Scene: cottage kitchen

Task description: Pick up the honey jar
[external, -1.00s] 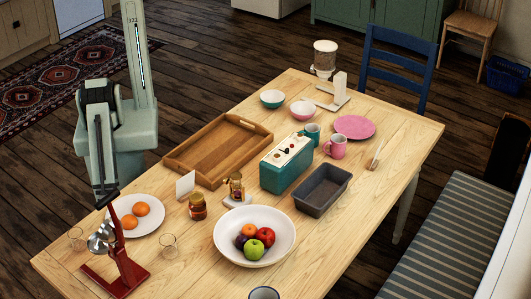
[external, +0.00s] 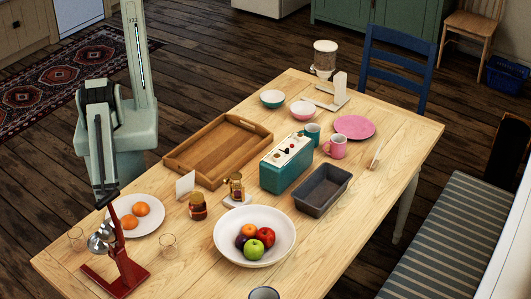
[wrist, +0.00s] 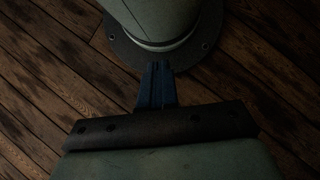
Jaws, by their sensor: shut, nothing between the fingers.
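A small amber-brown jar (external: 198,208) with a pale band, apparently the honey jar, stands upright on the wooden table. It is in front of a small white card and right of the orange plate. A golden, taller object (external: 236,187) stands close by on a pale base; its details are too small to tell. My gripper (wrist: 158,70) shows in the wrist view with its fingers together and empty, over my own round base and the floor. In the external view, my arm hangs folded at the table's left end, well apart from the jar. The wrist view does not show the jar.
A white plate with oranges (external: 158,224), a red juicer (external: 125,265) and small glasses (external: 168,244) stand left of the jar. A wooden tray (external: 176,160) lies behind it. A white fruit bowl (external: 222,240) and teal toaster (external: 275,180) stand to the right.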

